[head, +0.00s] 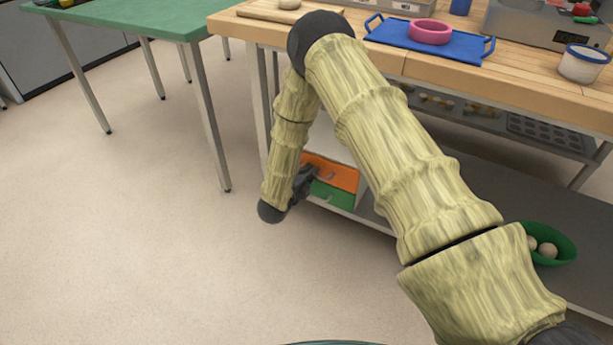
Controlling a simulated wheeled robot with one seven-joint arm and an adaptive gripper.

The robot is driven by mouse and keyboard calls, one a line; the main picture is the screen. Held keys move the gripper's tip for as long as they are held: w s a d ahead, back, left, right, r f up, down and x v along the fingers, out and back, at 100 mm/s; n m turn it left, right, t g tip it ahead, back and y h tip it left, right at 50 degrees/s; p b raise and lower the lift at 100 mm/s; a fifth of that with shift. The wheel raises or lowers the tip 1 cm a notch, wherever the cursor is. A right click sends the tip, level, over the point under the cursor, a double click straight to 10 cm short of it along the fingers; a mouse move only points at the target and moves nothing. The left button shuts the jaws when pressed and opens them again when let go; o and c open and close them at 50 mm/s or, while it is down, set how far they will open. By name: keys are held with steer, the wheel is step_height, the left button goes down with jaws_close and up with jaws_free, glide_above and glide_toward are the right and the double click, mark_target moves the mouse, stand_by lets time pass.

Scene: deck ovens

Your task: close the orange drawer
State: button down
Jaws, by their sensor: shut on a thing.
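The orange drawer (334,173) is in a small cabinet under the wooden worktable, in the middle of the head view. It sits directly above a green drawer (333,195). Part of the orange front is hidden by my gripper and arm, and I cannot tell how far the drawer stands out. My dark gripper (306,178) is at the left end of the orange drawer's front, close to its handle. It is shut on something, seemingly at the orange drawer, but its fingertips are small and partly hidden.
The worktable (560,97) has a blue tray (398,38) with a pink ring (430,31) on top. A green bowl (571,250) with pale balls stands on the lower shelf at right. A green table (130,12) stands at upper left. The floor at left is clear.

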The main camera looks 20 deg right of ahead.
steer(key=shift+w+d+r, duration=0.1)
steer(key=shift+w+d, duration=0.05)
steer(key=c, duration=1.5)
jaws_free()
steer(key=v, duration=1.2)
